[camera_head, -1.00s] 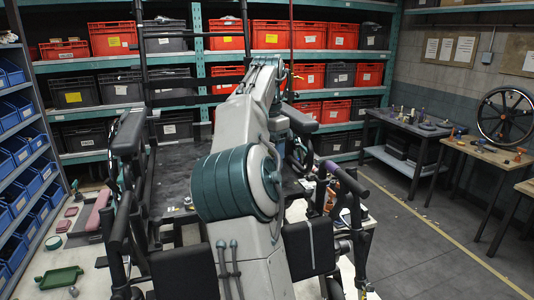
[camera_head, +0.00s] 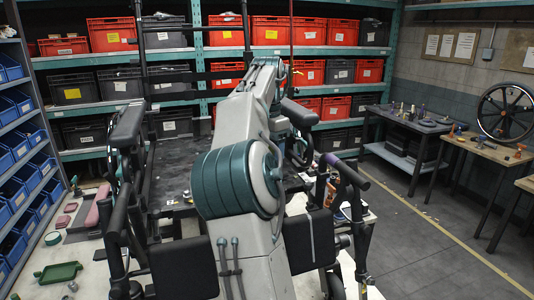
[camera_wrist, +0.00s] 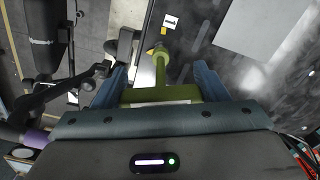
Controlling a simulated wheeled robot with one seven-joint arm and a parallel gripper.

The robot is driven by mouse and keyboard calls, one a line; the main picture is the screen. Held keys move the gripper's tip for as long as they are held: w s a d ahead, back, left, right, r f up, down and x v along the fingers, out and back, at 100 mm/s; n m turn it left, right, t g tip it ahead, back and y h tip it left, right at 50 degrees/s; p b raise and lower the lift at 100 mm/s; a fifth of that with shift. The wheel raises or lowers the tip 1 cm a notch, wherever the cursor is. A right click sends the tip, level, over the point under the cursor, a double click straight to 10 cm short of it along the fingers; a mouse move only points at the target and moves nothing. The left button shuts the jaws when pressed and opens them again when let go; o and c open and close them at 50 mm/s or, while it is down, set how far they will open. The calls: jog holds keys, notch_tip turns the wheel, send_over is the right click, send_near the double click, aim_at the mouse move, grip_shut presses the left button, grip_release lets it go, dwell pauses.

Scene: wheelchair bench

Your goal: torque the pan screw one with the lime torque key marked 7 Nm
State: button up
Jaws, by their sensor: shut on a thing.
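My gripper (camera_wrist: 160,88) is shut on the lime torque key (camera_wrist: 157,94) in the wrist view. Its blue fingers stand on either side of the key's crossbar, and the shaft points away from me over the dark panel of the wheelchair. A pale label shows on the handle, but its marking is not readable. I cannot tell whether the tip touches anything. Pan screw one cannot be made out. In the head view my arm hides the gripper and key, and the wheelchair (camera_head: 178,267) stands around and behind the arm.
A grey sheet (camera_wrist: 255,28) and a white label (camera_wrist: 171,21) lie on the panel. Dark tubes and a lever flank the gripper at left.

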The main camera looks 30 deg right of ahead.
jog(key=shift+r+m+p, duration=0.2)
jog(key=shift+m+p, duration=0.6)
jog(key=shift+m, duration=0.1)
jog(key=shift+w+f+m+p, duration=0.1)
jog(key=shift+f+m+p, duration=0.15)
jog(key=shift+m, duration=0.55)
jog(key=shift+r, duration=0.1)
jog(key=shift+r+m+p, duration=0.15)
jog(key=shift+m+p, duration=0.55)
jog(key=shift+m, duration=0.1)
jog(key=shift+w+f+m, duration=0.1)
jog(key=shift+f+m, duration=0.15)
jog(key=shift+m, duration=0.65)
